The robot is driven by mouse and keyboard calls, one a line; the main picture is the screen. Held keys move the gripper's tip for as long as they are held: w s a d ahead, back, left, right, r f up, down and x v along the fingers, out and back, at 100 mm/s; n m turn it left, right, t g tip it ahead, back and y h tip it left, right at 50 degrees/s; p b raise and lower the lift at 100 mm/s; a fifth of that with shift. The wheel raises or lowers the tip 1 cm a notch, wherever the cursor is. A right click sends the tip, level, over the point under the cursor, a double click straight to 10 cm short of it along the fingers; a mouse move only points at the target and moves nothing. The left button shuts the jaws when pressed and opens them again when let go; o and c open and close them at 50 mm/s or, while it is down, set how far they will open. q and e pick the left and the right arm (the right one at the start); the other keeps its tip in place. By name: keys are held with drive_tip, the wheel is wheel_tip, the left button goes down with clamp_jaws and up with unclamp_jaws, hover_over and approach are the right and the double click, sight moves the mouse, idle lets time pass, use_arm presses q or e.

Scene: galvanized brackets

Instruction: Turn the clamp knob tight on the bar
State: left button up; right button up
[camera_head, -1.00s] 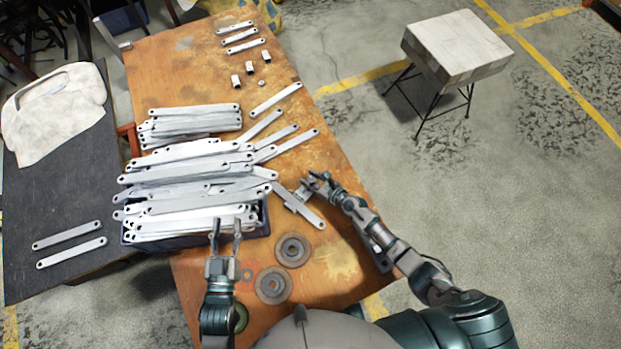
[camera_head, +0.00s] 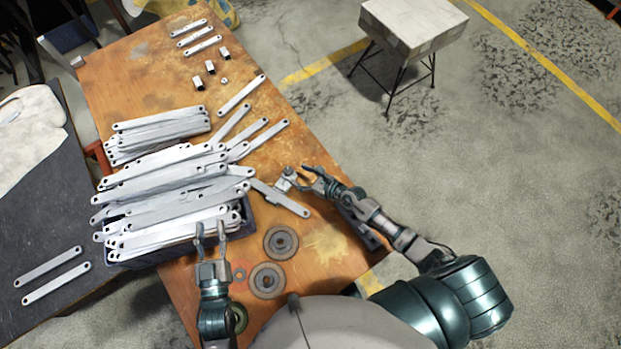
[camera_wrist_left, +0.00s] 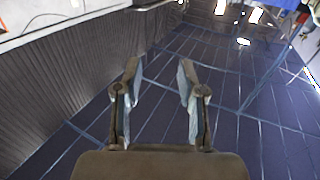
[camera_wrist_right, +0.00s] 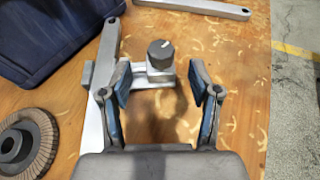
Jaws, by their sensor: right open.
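A flat galvanized bar (camera_head: 292,206) lies on the wooden table beside the bracket pile, and it also shows in the right wrist view (camera_wrist_right: 103,75). A metal clamp (camera_wrist_right: 147,77) sits across it; its round dark knob (camera_wrist_right: 160,54) points up. In the head view the clamp (camera_head: 286,181) is small. My right gripper (camera_head: 305,178) is open just right of the clamp. In the right wrist view, the knob stands ahead of the gap between its fingertips (camera_wrist_right: 159,80), touching neither. My left gripper (camera_head: 211,231) is open and empty near the dark bin's front edge.
Grey brackets (camera_head: 165,195) are heaped over a dark blue bin (camera_head: 120,253). Two abrasive discs (camera_head: 268,280) lie between my arms. Small square pieces (camera_head: 210,67) and loose bars lie farther back. A stool (camera_head: 413,25) stands on the floor beyond. Bare table is right of the discs.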

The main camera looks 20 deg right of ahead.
drive_tip(key=v, duration=0.5)
drive_tip(key=n+g+y+b, duration=0.1)
approach(290, 171)
drive_tip(key=x, duration=0.3)
drive_tip(key=shift+f+b, duration=0.15)
drive_tip(key=shift+b, duration=0.2)
drive_tip(key=b+x, duration=0.2)
drive_tip(key=x, duration=0.5)
drive_tip(key=shift+w, duration=0.15)
drive_tip(key=shift+w+a+f, duration=0.1)
drive_tip(key=shift+w+a, duration=0.1)
use_arm(q)
wheel_tip(290, 171, up, 8)
drive_tip(key=s+t, duration=0.3)
drive_tip(key=t, duration=0.3)
drive_tip(key=shift+f+n+t+h, duration=0.25)
drive_tip(key=shift+n+t+h, duration=0.15)
drive_tip(key=shift+w+d, duration=0.1)
drive_tip(key=shift+w, duration=0.05)
use_arm(e)
drive_tip(key=c, duration=1.2)
